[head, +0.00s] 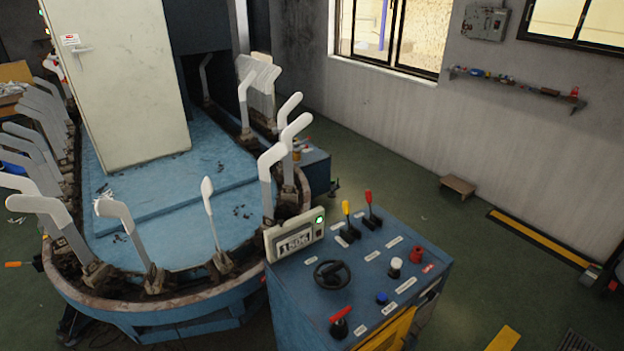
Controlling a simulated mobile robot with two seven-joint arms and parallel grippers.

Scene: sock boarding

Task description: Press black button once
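A blue control console (300,300) stands at the lower middle of the head view. Its top carries a black handwheel (332,274), a white knob (395,265), a blue button (382,298), a red button (417,254) and a red-handled black switch (340,322). A display panel (294,242) stands at its back left edge, with a lit green light (319,220). A small dark spot below that light may be a black button, but it is too small to tell. Neither of my grippers is in view.
A yellow lever (346,208) and a red lever (368,197) rise from the console's back. A blue boarding machine (160,215) with several white leg forms stands to the left. Green floor (480,270) is open to the right, with a low wooden stool (458,184).

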